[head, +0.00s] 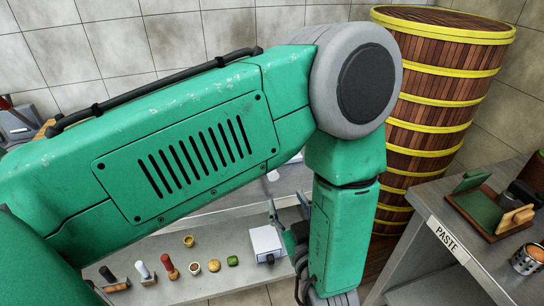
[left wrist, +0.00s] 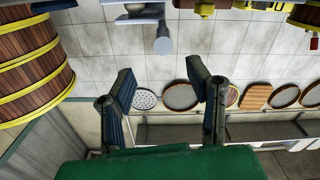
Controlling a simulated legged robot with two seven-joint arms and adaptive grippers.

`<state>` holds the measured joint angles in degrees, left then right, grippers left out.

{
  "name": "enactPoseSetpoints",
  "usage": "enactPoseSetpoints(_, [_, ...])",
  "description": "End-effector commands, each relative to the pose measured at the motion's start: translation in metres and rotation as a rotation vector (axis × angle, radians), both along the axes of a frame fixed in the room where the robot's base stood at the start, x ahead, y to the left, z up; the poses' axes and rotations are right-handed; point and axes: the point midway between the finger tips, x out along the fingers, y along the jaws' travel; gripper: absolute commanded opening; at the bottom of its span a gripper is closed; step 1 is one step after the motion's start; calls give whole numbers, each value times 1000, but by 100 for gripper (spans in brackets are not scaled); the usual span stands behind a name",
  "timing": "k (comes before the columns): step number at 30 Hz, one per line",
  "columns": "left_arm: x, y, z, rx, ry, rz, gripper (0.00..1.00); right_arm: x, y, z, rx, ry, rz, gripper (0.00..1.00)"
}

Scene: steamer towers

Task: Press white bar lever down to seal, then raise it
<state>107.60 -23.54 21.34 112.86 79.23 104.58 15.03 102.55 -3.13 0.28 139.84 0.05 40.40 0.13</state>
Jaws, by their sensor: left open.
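My left gripper (head: 287,212) is mostly hidden behind my green forearm in the head view, with dark finger parts showing. In the left wrist view the left gripper (left wrist: 162,82) is open, its two dark fingers wide apart with nothing between them. A pale grey fitting with a rounded end (left wrist: 163,40) hangs into the top of that view, beyond the fingertips and apart from them. I cannot tell whether it is the white bar lever. A small white piece (head: 272,176) shows just under my arm in the head view. My right gripper is not in view.
A tall banded wooden steamer tower (head: 440,90) stands at the right, also in the left wrist view (left wrist: 30,65). A white box (head: 266,241) and several small items lie on the lower shelf. A counter marked PASTE (head: 447,240) is at right. Several round strainers hang along the wall (left wrist: 180,96).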

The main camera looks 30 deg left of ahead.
Motion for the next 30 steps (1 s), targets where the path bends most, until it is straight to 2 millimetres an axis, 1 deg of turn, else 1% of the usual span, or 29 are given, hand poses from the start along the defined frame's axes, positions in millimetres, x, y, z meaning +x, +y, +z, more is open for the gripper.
enactPoseSetpoints(5, [17, 22, 0, 3, -4, 4, 45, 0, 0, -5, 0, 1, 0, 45])
enactPoseSetpoints(12, [51, 61, -1, 3, -3, 6, 45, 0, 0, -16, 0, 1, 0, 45])
enactPoseSetpoints(18, [73, 87, -1, 1, -2, 4, 45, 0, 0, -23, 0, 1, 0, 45])
enactPoseSetpoints(24, [84, 99, 0, 2, 0, 2, 45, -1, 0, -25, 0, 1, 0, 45])
enactPoseSetpoints(30, [86, 101, 1, 2, 1, 0, 45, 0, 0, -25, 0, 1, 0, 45])
